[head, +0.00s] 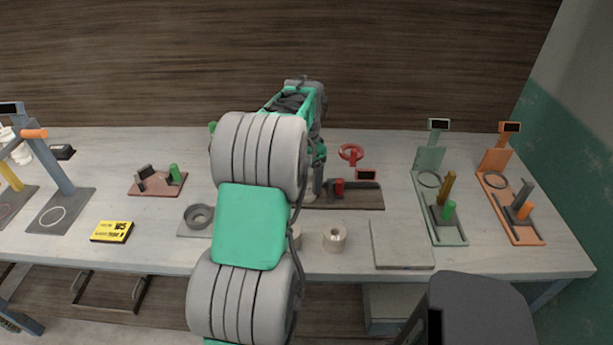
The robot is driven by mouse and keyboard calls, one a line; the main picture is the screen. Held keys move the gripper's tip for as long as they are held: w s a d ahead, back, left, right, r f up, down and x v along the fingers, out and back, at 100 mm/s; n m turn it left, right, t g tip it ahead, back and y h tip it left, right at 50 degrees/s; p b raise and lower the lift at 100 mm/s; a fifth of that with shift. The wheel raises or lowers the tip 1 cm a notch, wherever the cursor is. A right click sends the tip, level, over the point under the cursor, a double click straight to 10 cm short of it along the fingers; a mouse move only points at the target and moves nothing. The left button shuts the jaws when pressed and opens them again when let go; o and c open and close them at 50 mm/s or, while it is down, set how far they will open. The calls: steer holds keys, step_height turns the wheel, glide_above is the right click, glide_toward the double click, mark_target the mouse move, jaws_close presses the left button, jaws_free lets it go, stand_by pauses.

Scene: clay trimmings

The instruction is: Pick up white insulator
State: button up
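A white object (7,134), possibly the white insulator, stands at the far left edge of the bench, partly hidden behind a blue-grey stand. I cannot make out its full shape. My gripper (313,186) is low over the middle of the bench, far to the right of that object, beside a dark base with a red part. My own arm hides much of the gripper, so its fingers are not clear. A small pale patch shows under it, and I cannot tell what it is.
On the bench (520,262) are a yellow box (112,232), a grey ring (199,216), a cream spool (334,237), a flat grey plate (401,244), a red handwheel (351,153), a green stand (429,160) and an orange stand (496,160). A wall closes the right side.

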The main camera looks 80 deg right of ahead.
steer(key=shift+c, duration=0.5)
jaws_close()
stand_by(0.3)
steer(key=shift+r, duration=0.1)
